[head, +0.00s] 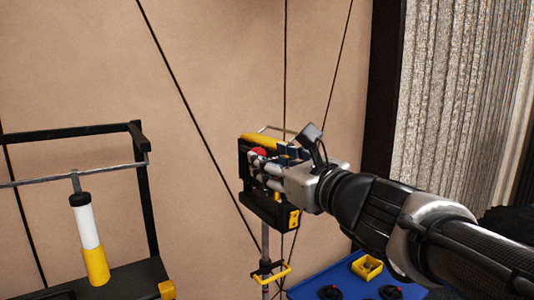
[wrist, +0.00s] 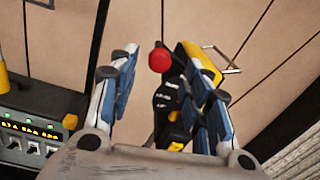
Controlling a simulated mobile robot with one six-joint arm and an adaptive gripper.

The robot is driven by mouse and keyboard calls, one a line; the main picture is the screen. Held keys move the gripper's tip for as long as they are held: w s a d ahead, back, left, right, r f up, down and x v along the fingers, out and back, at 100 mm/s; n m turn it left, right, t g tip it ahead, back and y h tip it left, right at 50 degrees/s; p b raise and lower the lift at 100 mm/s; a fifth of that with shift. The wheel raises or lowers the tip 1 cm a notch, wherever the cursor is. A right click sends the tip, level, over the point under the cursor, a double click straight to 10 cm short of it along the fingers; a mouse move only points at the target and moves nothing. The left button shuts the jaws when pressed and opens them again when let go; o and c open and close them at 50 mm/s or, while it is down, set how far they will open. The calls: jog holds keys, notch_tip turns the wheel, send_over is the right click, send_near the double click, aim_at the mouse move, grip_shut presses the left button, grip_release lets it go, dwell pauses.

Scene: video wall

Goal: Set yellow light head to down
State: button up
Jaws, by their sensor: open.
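The yellow light head (head: 262,142) is a black and yellow box on a thin upright pole, in the middle of the head view. In the wrist view the light head (wrist: 207,62) shows its yellow edge, a wire handle and a red round knob (wrist: 160,60). My gripper (head: 262,168) is in front of the light head and hides part of its face. In the wrist view my gripper (wrist: 160,78) is open, with the red knob and part of the black body seen between and beyond its fingers. I cannot tell whether a finger touches it.
A panel with switches and small lights (wrist: 30,135) is at lower left in the wrist view. A blue case (head: 345,280) lies below my arm. Dark cables cross the wall.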

jog(key=x, duration=0.6)
jog(key=shift+w+a, duration=0.15)
jog(key=shift+w, duration=0.05)
grip_shut()
dwell(0.4)
